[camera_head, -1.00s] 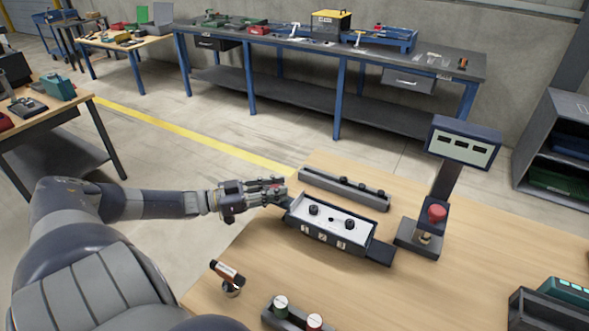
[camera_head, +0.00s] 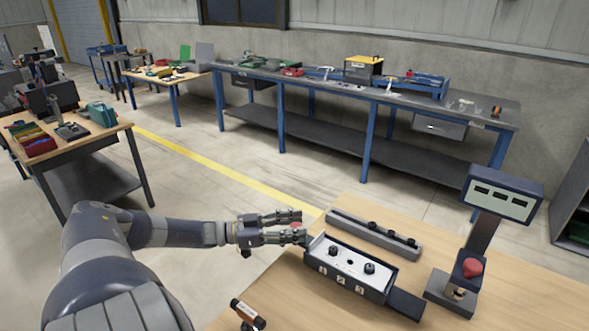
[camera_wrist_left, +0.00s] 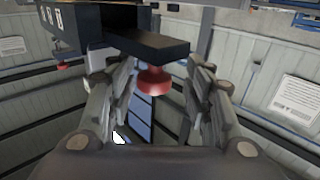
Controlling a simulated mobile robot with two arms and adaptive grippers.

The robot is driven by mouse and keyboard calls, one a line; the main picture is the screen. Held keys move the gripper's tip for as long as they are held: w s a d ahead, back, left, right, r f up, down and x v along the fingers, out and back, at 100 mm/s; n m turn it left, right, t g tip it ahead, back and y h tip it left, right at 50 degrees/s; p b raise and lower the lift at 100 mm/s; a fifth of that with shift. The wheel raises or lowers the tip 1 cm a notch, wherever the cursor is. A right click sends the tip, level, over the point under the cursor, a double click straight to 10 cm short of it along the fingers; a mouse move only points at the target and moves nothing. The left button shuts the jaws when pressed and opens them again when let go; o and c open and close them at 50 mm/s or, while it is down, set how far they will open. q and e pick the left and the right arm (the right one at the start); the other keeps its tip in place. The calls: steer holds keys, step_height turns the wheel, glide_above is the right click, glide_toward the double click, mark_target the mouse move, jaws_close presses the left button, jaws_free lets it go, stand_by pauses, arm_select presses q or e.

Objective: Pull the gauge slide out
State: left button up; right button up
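The gauge is a dark box (camera_head: 345,284) with a pale top plate (camera_head: 351,262), black knobs on it and the numbers 1, 2 and 3 on its front. A flat dark plate (camera_head: 406,304) sticks out at its right end. My left gripper (camera_head: 302,226) is at the box's left end with its fingers spread. In the left wrist view, a red knob (camera_wrist_left: 153,82) on a dark bar (camera_wrist_left: 150,46) lies between the open fingers (camera_wrist_left: 160,85), with gaps visible on both sides. The knob is mostly hidden in the head view. My right gripper is not in view.
A grey rail (camera_head: 375,234) with black knobs lies behind the box. A post with a display (camera_head: 503,193) and a red button (camera_head: 472,268) stands to the right. The wooden tabletop (camera_head: 530,300) is clear at right.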

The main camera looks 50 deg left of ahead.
arm_select(q)
steer(key=shift+s, duration=0.1)
steer(key=v, duration=1.2)
stand_by(0.4)
